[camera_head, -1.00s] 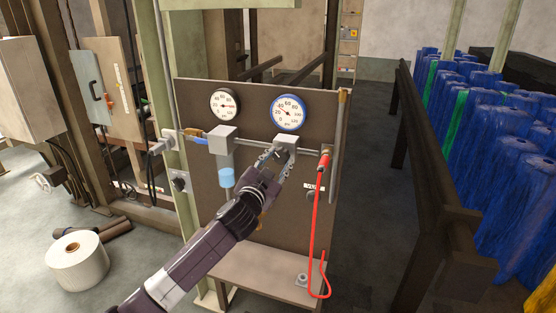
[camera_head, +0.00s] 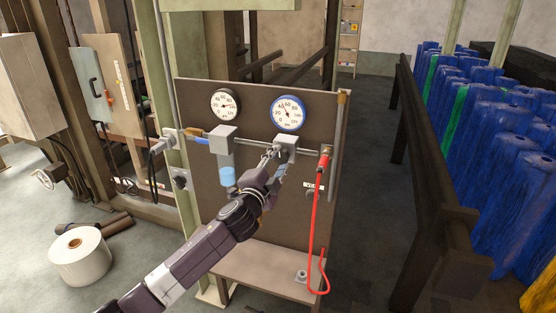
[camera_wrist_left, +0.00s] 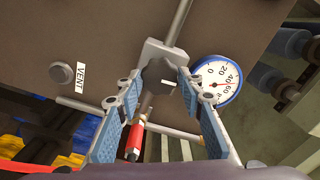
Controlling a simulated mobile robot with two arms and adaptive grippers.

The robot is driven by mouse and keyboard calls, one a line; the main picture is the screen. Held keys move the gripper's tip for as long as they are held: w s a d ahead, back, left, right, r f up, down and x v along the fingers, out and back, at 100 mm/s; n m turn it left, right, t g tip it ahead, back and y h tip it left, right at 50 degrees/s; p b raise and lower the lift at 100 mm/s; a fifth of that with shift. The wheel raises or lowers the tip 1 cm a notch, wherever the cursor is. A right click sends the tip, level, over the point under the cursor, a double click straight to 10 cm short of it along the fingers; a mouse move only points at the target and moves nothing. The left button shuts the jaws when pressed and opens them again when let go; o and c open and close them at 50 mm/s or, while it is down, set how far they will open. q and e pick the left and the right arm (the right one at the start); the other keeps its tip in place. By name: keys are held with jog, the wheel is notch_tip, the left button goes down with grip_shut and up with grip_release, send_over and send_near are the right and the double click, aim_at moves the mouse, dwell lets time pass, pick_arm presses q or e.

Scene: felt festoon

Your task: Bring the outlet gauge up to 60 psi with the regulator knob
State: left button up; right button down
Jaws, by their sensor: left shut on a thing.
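The blue-rimmed outlet gauge (camera_head: 288,113) is at the upper right of the brown panel, and it also shows in the left wrist view (camera_wrist_left: 217,80). Its red needle points up and left, near the 40 mark. Below it is the grey regulator block (camera_head: 286,143). My left gripper (camera_head: 270,155) is at this block, with its fingers mostly end-on and partly hidden by the wrist. In the left wrist view its blue-padded fingers (camera_wrist_left: 158,90) are on either side of the dark regulator knob (camera_wrist_left: 157,73), shut on it. My right gripper is out of view.
A black-rimmed gauge (camera_head: 225,104) and a filter with a blue bowl (camera_head: 228,176) are left of the regulator. A red hose (camera_head: 312,230) hangs at the right, near a VENT label (camera_wrist_left: 80,75). A dark rail (camera_head: 430,170) runs along the right.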

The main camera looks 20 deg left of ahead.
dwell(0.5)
pick_arm(q)
jog(key=o, duration=1.2)
jog(key=shift+c, duration=0.2)
jog(key=s, duration=1.2)
jog(key=shift+a, duration=0.2)
